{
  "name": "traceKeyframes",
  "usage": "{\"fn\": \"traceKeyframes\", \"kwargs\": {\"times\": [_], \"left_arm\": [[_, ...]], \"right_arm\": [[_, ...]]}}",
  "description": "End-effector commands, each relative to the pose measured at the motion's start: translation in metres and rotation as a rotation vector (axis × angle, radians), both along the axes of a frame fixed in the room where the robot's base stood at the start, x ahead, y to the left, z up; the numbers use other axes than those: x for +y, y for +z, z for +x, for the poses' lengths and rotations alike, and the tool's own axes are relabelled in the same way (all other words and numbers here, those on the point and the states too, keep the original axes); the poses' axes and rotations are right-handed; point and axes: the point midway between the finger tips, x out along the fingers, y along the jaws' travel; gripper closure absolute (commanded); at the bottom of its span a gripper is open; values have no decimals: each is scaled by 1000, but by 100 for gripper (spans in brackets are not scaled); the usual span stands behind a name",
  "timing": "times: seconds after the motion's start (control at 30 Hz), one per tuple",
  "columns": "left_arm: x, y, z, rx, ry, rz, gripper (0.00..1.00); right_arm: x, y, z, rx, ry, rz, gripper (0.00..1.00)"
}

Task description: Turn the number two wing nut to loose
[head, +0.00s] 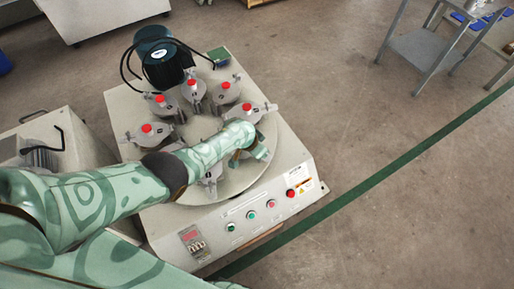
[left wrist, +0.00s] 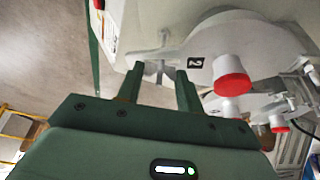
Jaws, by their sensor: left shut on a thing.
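The number two station shows in the left wrist view as a grey plate (left wrist: 235,45) with a black label (left wrist: 195,63) marked 2 and a red-capped knob (left wrist: 232,82). A silver wing nut (left wrist: 160,66) stands at its edge, left of the label. My left gripper (left wrist: 160,80) is shut on the wing nut, one finger on each side, and the fingers hide part of it. In the head view my left gripper (head: 257,153) reaches over the front right of the round disc, and my arm covers much of that station. My right gripper is not in view.
Several other red-capped stations (head: 147,129) ring the disc (head: 262,128), close to my arm. A dark motor (head: 165,63) with cables rises behind them. The front panel has a red button (head: 290,193). Open floor lies to the right.

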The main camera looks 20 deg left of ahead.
Motion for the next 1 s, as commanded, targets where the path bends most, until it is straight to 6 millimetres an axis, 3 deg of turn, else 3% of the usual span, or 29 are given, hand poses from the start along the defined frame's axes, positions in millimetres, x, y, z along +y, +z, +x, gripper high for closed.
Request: {"fn": "traceKeyframes", "kwargs": {"times": [0.4, 1.0], "left_arm": [[-3, 1, 0, -1, 265, -2, 86], [-3, 0, 0, 1, 344, -2, 86]], "right_arm": [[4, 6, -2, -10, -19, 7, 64], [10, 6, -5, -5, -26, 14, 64]]}}
